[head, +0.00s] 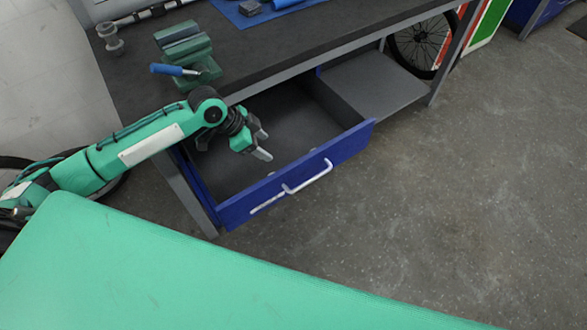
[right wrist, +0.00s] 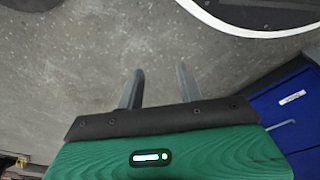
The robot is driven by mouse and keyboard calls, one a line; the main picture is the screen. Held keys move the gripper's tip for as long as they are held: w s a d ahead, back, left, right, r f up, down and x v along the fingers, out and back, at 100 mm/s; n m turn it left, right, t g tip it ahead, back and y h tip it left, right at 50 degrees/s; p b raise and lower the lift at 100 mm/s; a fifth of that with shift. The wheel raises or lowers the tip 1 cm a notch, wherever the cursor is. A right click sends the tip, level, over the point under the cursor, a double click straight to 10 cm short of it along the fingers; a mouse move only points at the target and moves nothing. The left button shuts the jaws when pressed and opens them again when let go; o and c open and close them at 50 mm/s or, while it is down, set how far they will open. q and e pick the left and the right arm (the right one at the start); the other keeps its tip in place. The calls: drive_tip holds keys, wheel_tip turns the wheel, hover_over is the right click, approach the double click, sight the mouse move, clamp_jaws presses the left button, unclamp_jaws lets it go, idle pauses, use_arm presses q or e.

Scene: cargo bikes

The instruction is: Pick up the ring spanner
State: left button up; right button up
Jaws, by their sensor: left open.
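No ring spanner can be made out clearly in either view. A blue drawer (head: 345,148) stands pulled out under the workbench, with a dark grey inside. Small pale bits show near its front wall, too small to name. My left gripper (head: 261,144) is open over the drawer, its fingers pointing toward the drawer front, with nothing seen between them. My arm hides part of the drawer's left side. My right gripper (right wrist: 160,86) has its two fingers apart over bare floor, with nothing between them.
The drawer front has a white handle (head: 306,178). On the workbench (head: 330,32) are a green vise (head: 186,48), a blue-handled tool (head: 172,70) and a blue mat (head: 235,14). A grey shelf (head: 375,85) and a wheel (head: 418,48) lie beyond. The floor at right is clear.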

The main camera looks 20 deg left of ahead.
use_arm(q)
approach(290, 162)
drive_tip(key=d, duration=0.1)
drive_tip(key=d+f, duration=0.1)
drive_tip(key=shift+s+d, duration=0.35)
drive_tip(key=x, duration=0.5)
drive_tip(key=shift+d, duration=0.25)
clamp_jaws()
